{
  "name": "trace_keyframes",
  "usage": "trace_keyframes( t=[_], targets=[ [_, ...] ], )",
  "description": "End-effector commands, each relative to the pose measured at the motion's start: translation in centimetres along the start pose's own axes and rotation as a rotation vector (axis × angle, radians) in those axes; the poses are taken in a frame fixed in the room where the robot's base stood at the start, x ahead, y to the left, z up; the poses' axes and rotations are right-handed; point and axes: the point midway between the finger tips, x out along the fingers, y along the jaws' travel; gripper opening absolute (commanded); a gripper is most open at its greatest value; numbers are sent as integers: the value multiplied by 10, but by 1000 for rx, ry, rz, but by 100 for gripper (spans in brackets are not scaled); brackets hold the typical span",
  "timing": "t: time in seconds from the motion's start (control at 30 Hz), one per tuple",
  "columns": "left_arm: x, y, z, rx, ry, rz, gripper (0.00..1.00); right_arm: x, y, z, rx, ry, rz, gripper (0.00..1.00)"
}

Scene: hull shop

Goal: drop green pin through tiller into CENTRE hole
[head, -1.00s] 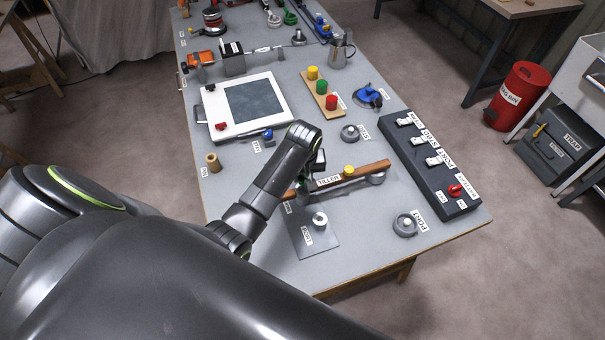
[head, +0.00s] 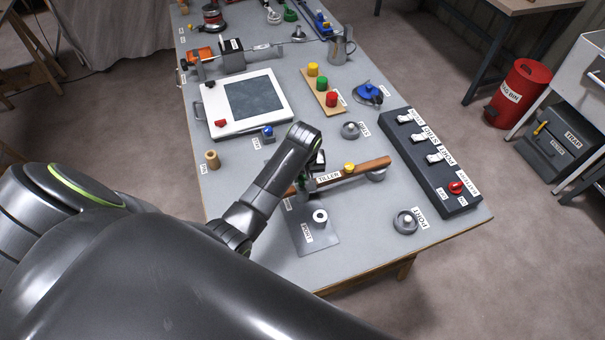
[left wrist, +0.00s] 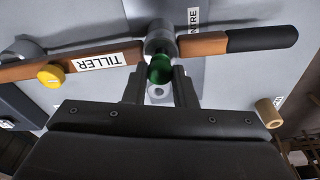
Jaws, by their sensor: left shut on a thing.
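The wooden tiller (head: 365,169) lies across the bench with a yellow knob (head: 349,167) on it. In the left wrist view the tiller (left wrist: 205,43) has a dark grip and a grey collar (left wrist: 159,34). My left gripper (left wrist: 158,84) is shut on the green pin (left wrist: 160,69), whose round green head shows between the fingertips, right at the collar. The pin's shank is hidden, so I cannot tell how deep it sits. In the head view my left gripper (head: 312,184) is over the tiller's near end, partly hidden by my arm. A label ending in "NTRE" (left wrist: 194,20) shows beyond the collar. My right gripper is out of view.
A grey plate with a white ring (head: 320,216) lies in front of the tiller. A port ring (head: 405,222) and a dark switch box (head: 432,165) stand to the right. A rack (head: 322,97) with yellow, green and red pieces and a white-framed panel (head: 212,118) lie beyond.

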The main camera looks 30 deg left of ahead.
Motion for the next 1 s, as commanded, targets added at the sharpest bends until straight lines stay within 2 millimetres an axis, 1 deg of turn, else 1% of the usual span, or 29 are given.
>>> trace_keyframes(
  t=[0.3, 0.8, 1.0],
  targets=[
    [0, 0, 0, 0, 0, 0, 2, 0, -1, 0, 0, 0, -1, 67],
    [11, 0, 2, 0, 0, 0, 2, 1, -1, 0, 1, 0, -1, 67],
    [12, 0, 2, 0, 0, 0, 2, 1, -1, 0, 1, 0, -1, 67]
  ],
)
